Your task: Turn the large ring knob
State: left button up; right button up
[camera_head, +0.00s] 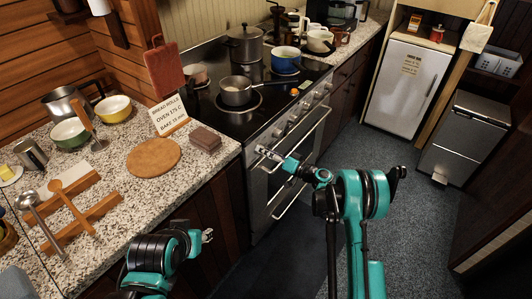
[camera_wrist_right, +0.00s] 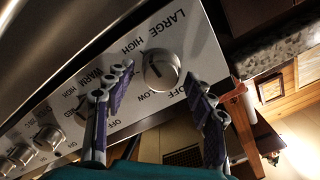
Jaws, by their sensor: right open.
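The large ring knob (camera_wrist_right: 162,70) is a round silver knob on the stove's control panel, beside the printed word LARGE, in the right wrist view. A dark pointer line shows on its face. My right gripper (camera_wrist_right: 156,88) is open, with one finger to each side of the knob; I cannot tell if they touch it. In the head view my right gripper (camera_head: 268,155) is at the near end of the stove front and hides the knob. My left gripper (camera_head: 207,236) is low in front of the counter; its jaws are too small to read.
More knobs (camera_wrist_right: 22,153) line the panel (camera_wrist_right: 130,107). The oven door handle (camera_head: 303,155) sticks out below. A saucepan (camera_head: 237,91), a pot (camera_head: 245,45) and a blue pot (camera_head: 286,60) stand on the stove. A sign (camera_head: 168,115) and a round board (camera_head: 153,157) are on the counter. The floor to the right is clear.

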jog(key=c, duration=1.2)
jog(key=shift+o, duration=0.2)
jog(key=m, duration=1)
jog(key=shift+f+m, duration=0.2)
jog(key=shift+m, duration=0.1)
